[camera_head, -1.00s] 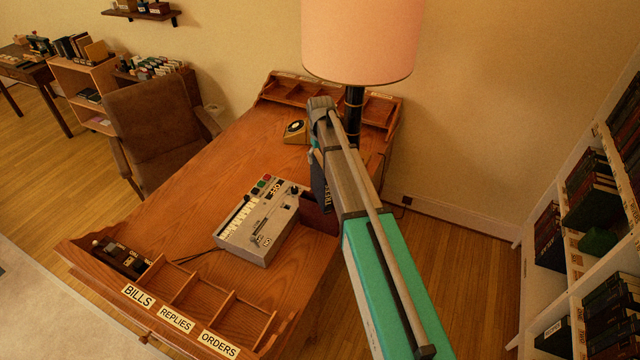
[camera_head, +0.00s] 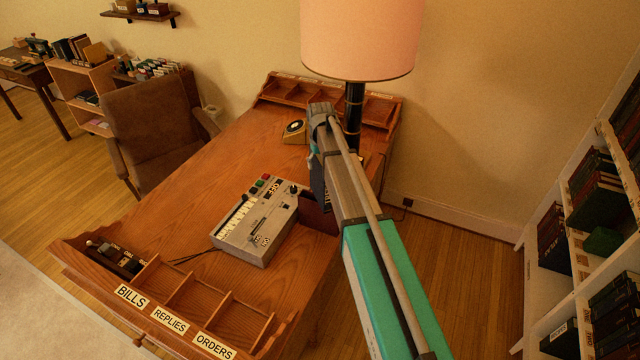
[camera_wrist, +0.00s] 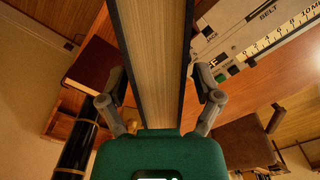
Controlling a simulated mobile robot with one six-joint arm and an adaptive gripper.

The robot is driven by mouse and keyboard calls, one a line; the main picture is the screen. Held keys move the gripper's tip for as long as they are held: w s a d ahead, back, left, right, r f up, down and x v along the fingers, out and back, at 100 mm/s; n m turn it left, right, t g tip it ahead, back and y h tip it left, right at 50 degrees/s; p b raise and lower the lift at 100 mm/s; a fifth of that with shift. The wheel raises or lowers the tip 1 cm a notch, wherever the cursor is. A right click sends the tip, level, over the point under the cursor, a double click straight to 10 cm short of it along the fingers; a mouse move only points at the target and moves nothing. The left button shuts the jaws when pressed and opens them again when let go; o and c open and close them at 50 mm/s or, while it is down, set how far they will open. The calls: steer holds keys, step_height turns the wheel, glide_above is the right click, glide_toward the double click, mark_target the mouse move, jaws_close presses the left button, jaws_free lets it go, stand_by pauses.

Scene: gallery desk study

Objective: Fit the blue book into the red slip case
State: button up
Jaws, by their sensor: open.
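The blue book (camera_head: 317,186) stands upright by the right edge of the desk, partly hidden by my arm in the head view. In the wrist view its pale page block (camera_wrist: 152,60) runs between dark covers. My gripper (camera_wrist: 160,88) has one finger on each side of the book; the fingers are open around it, and I cannot tell whether they touch the covers. The dark red slip case (camera_head: 320,214) is beside the grey machine, just below the book in the picture. My arm hides part of it, and its opening is not clear.
The grey machine (camera_head: 257,229) stands close left of the case. A lamp (camera_head: 354,110) rises behind my arm. The desk's left middle is clear.

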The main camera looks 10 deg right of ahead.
steer(key=shift+f+b, duration=0.35)
steer(key=shift+f, duration=0.3)
jaws_close()
stand_by(0.5)
